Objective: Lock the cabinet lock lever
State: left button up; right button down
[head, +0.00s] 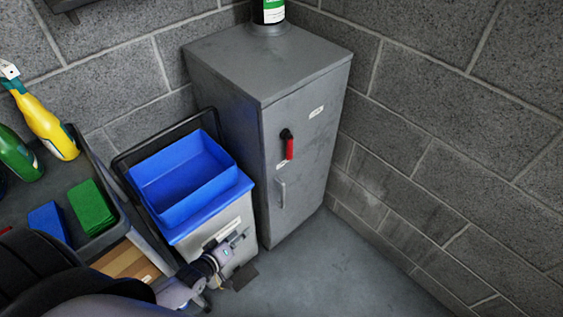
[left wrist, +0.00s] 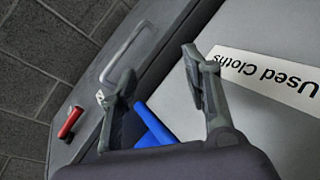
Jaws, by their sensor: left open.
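The grey metal cabinet (head: 306,113) stands in the corner with its door shut. Its lock lever (head: 290,149) has a red grip hanging down from a black pivot. The lever also shows at the left of the left wrist view (left wrist: 70,122), apart from my fingers. A metal door handle (head: 281,193) sits below the lever. My left gripper (head: 241,257) is low, in front of the white bin and left of the cabinet door. In the left wrist view its fingers (left wrist: 158,92) are spread and empty. My right gripper is not in view.
A white bin (head: 222,232) labelled "Used Cloths", topped with a blue tray (head: 187,213), stands left of the cabinet. A cart (head: 110,238) with spray bottles and pads is farther left. Floor (head: 335,270) is clear at right; block walls close the corner.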

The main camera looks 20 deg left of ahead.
aim_at(287, 154)
pick_arm(q)
jog(key=w+r+n+t+h, duration=0.1)
jog(key=w+r+n, duration=0.1)
jog(key=r, duration=0.4)
jog(key=w+d+r+n+t, duration=0.1)
jog(key=w+r+n+t, duration=0.1)
jog(key=r, duration=0.4)
jog(key=w+d+r+n+t+h+b, duration=0.1)
jog(key=r+t, duration=0.1)
jog(key=r, duration=0.4)
jog(key=shift+w+d+n+h, duration=0.25)
jog(key=shift+w+n+h, duration=0.05)
jog(key=shift+w+n, duration=0.1)
jog(key=c, duration=0.7)
jog(key=shift+r, duration=0.2)
jog(key=shift+c, duration=1.2)
grip_shut()
jog(key=shift+w, duration=0.15)
jog(key=x, duration=1.3)
jog(key=shift+w+d, duration=0.1)
jog(key=shift+w, duration=0.3)
